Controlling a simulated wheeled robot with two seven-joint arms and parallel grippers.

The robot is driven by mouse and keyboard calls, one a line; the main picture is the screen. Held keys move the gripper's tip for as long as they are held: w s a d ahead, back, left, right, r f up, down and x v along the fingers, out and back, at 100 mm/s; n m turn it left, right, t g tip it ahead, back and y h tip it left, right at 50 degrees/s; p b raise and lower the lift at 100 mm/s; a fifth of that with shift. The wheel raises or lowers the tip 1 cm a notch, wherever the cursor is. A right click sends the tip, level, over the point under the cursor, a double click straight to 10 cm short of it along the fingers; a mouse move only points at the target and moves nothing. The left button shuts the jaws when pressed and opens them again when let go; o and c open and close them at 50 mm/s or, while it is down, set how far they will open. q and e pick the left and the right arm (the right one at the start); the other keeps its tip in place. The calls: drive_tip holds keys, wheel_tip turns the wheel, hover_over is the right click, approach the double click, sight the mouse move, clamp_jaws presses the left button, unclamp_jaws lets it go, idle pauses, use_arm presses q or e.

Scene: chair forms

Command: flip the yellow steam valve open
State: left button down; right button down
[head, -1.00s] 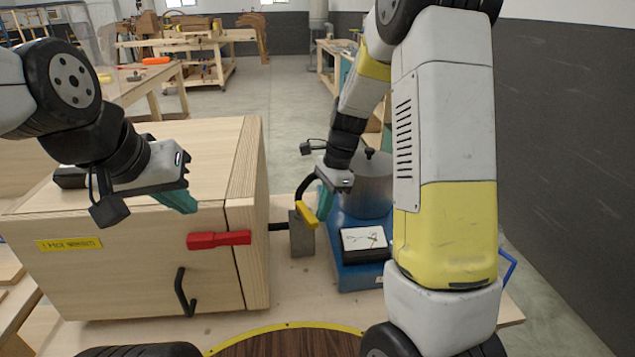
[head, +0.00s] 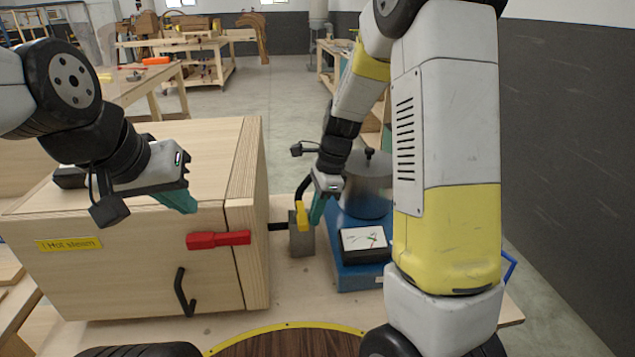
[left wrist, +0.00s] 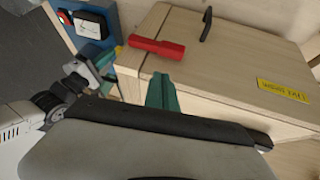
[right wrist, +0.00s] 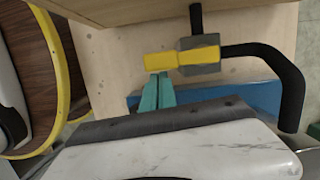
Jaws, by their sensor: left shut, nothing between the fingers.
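The yellow valve handle (head: 302,215) sits on a grey valve block (head: 301,240), to the right of the wooden box. In the head view it stands nearly upright. In the right wrist view the yellow handle (right wrist: 162,61) lies sideways from the grey body (right wrist: 202,55). My right gripper (head: 316,210) is right beside the handle, with its teal fingers together and no object between them. In the right wrist view its fingertips (right wrist: 157,76) are at the handle's edge; contact is unclear. My left gripper (head: 184,204) is shut and empty in front of the wooden box, above the red handle.
The wooden steam box (head: 110,250) has a red lever (head: 218,239) and a black pull handle (head: 184,292). A blue base (head: 361,275) with a small display and a metal pot (head: 368,190) stand right of the valve. A black hose (right wrist: 285,85) curves from the valve.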

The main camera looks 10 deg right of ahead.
drive_tip(key=shift+a, duration=0.15)
drive_tip(key=d+r, duration=0.6)
drive_tip(key=r, duration=0.3)
drive_tip(key=shift+d+r, duration=0.35)
drive_tip(key=s+r+n+t, duration=0.3)
drive_tip(key=s+r+n, duration=0.1)
drive_tip(key=s+n, duration=0.4)
drive_tip(key=s+r+n+t, duration=0.3)
drive_tip(key=s+r+n, duration=0.2)
drive_tip(key=s+n, duration=0.4)
drive_tip(key=shift+s+n+h, duration=0.3)
drive_tip(key=shift+s, duration=0.6)
